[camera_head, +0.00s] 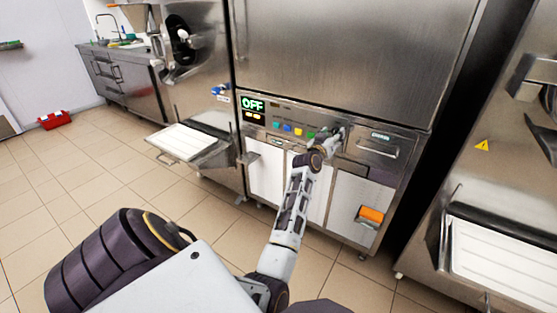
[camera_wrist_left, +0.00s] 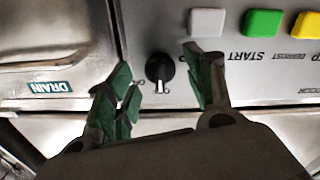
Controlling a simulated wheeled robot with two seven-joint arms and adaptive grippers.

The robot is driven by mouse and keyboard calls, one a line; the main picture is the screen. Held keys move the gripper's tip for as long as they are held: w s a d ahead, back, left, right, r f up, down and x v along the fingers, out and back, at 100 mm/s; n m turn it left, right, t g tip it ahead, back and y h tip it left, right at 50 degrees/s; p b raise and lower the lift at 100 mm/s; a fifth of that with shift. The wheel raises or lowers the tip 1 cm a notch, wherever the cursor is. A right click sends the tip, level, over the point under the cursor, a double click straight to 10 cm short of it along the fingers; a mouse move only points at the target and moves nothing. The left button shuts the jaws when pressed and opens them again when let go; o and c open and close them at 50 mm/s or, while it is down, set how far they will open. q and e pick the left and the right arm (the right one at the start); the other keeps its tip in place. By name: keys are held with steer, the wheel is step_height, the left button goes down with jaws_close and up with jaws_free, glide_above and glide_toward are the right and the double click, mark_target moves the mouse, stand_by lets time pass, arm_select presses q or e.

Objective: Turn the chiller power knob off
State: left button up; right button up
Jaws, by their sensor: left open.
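The chiller power knob (camera_wrist_left: 160,69) is small and black with a pale pointer mark, on the steel control panel (camera_wrist_left: 255,88) in the left wrist view. My left gripper (camera_wrist_left: 157,76) is open, with one green-padded finger on each side of the knob. I see gaps between the fingers and the knob. In the head view my left gripper (camera_head: 332,137) is at the right part of the panel and hides the knob there. The green display (camera_head: 253,105) at the panel's left reads OFF. My right gripper is not in view.
White, green and yellow buttons (camera_wrist_left: 263,22) sit close to the right finger. A DRAIN label (camera_wrist_left: 47,88) and drawer front (camera_head: 375,147) lie to the knob's other side. A tray shelf (camera_head: 188,141) juts out at left. A red box (camera_head: 54,120) is on the floor.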

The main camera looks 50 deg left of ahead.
arm_select(q)
steer(key=shift+m+b, duration=1.2)
steer(key=shift+b, duration=0.35)
steer(key=shift+b, duration=0.3)
steer(key=shift+m, duration=0.3)
